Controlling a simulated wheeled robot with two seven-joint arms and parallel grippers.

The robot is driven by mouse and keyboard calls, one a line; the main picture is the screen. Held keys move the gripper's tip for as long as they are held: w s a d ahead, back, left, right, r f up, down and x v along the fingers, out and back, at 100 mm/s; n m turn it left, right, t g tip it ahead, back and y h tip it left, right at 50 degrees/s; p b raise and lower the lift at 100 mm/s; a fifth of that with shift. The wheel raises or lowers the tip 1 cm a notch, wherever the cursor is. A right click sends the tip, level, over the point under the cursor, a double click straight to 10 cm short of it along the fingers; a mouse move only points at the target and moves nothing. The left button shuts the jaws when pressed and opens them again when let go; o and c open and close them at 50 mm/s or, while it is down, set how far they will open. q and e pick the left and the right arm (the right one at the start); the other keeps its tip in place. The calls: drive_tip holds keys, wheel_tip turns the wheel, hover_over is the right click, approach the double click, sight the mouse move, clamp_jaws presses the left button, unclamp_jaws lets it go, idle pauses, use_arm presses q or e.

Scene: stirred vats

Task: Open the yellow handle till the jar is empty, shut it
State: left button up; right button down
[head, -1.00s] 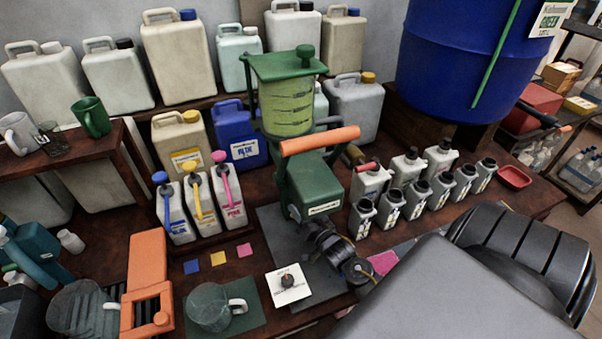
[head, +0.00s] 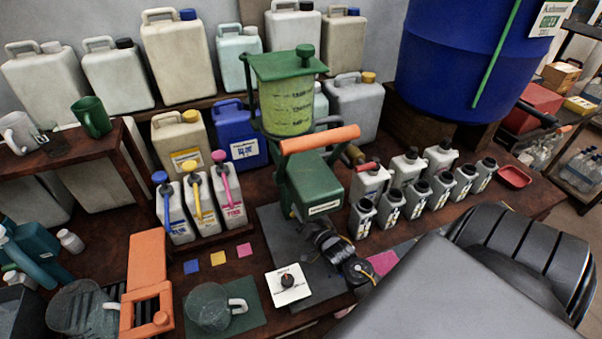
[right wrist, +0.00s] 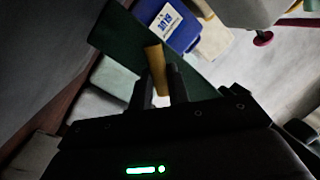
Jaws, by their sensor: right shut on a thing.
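The clear jar (head: 287,105) with yellow-green liquid stands in a green frame with a green lid (head: 285,65). Below it is a green body (head: 310,180) with an orange bar (head: 320,139) across its top. My right gripper (right wrist: 157,88) is shut on the yellow handle (right wrist: 155,60), which sticks out beyond the fingers in the right wrist view. In the head view my black right wrist (head: 330,245) is just below the green body, and its fingertips and the held handle are hidden. A clear cup (head: 205,308) stands on a green mat at front. My left gripper is not in view.
Three small jugs with blue, yellow and pink pumps (head: 200,205) stand left of the green body. Several small bottles (head: 420,190) stand to its right. A dial on a white card (head: 288,285) lies in front. An orange bracket (head: 147,285) stands at front left.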

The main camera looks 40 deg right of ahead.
drive_tip(key=m, duration=0.3)
drive_tip(key=m+t, duration=0.1)
drive_tip(key=m, duration=0.1)
drive_tip(key=shift+f+m+h+b, duration=0.25)
drive_tip(key=shift+m+h+b, duration=0.05)
drive_tip(key=m, duration=0.3)
drive_tip(key=m+h, duration=0.1)
drive_tip(key=m, duration=0.1)
drive_tip(key=shift+f+m+t+h, duration=0.15)
drive_tip(key=shift+m+t+h, duration=0.15)
drive_tip(key=shift+m, duration=0.4)
drive_tip(key=c, duration=1.3)
unclamp_jaws()
drive_tip(key=shift+c, duration=0.2)
